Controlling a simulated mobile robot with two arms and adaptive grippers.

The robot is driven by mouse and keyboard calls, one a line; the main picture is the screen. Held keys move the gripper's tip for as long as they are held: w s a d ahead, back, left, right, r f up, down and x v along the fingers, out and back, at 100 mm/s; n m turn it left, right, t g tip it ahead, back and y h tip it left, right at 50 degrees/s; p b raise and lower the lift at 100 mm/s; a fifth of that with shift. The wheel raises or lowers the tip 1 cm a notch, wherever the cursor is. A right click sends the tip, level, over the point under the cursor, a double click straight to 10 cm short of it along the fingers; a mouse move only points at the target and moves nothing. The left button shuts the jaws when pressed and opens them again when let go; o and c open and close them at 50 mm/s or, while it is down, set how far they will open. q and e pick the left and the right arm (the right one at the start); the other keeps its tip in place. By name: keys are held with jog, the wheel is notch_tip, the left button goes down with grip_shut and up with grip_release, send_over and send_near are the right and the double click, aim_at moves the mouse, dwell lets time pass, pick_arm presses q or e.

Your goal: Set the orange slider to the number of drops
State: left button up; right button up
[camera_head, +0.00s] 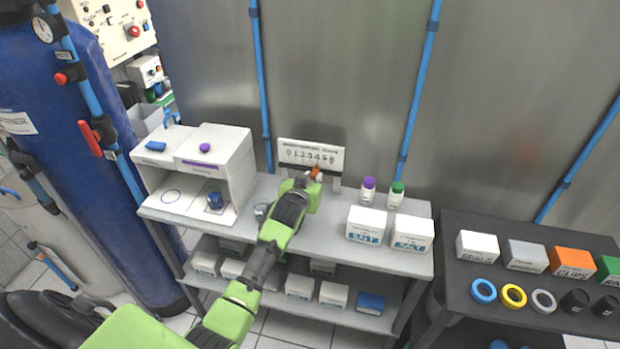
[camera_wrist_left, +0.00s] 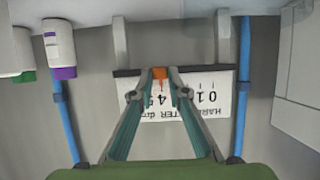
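The hardness scale (camera_head: 311,156) is a white plate with black numbers, upright at the back of the grey table (camera_head: 345,264). The plate shows upside down in the left wrist view (camera_wrist_left: 207,110). The orange slider (camera_wrist_left: 160,73) sits at the plate's edge, around the 4 in that view, though the exact mark is hard to read. It also shows in the head view (camera_head: 315,172). My left gripper (camera_wrist_left: 161,71) has its fingertips on both sides of the slider, closed in around it. My right gripper is not in view.
A white booth (camera_head: 243,163) with a blue-topped item (camera_head: 214,199) stands left of the scale. A purple-capped bottle (camera_head: 368,190), a green-capped bottle (camera_head: 396,195) and white salt boxes (camera_head: 366,224) stand right. A dark table (camera_head: 462,283) with boxes and rings is farther right.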

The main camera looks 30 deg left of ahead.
pick_arm(q)
jog(key=shift+o, duration=1.4)
jog(key=v, duration=1.2)
jog(key=shift+s+d+f, duration=0.1)
jog(key=shift+f, duration=0.05)
